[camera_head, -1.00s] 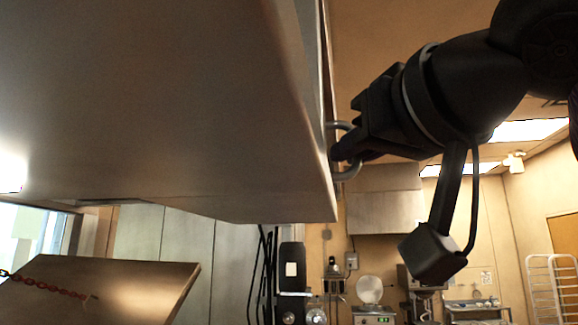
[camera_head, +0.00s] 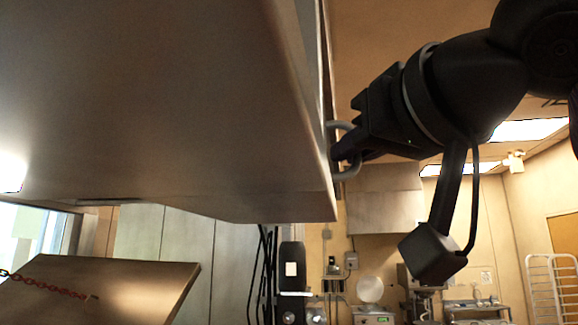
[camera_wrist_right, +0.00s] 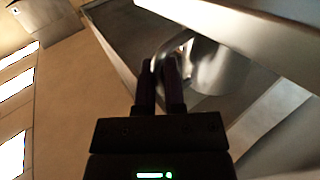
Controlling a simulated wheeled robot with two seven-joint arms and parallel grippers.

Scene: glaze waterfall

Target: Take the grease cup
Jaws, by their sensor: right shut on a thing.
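The grease cup (camera_wrist_right: 208,66) shows in the right wrist view as a shiny, rounded metal body against the side of the steel hood. Its curved loop handle (camera_wrist_right: 170,44) sticks out toward my gripper. In the head view only the grey loop handle (camera_head: 352,172) shows, at the hood's right edge; the cup body is hidden behind the hood. My right gripper (camera_head: 340,152) is shut on the handle from the right. In the right wrist view its two dark fingers (camera_wrist_right: 160,80) are close together with the handle between them. My left gripper is not in view.
The large steel hood (camera_head: 150,110) fills the upper left and sits right beside my right gripper. A tilted metal panel (camera_head: 100,285) with a red chain (camera_head: 45,287) is at lower left. Kitchen equipment (camera_head: 370,290) and a white rack (camera_head: 552,285) stand farther back.

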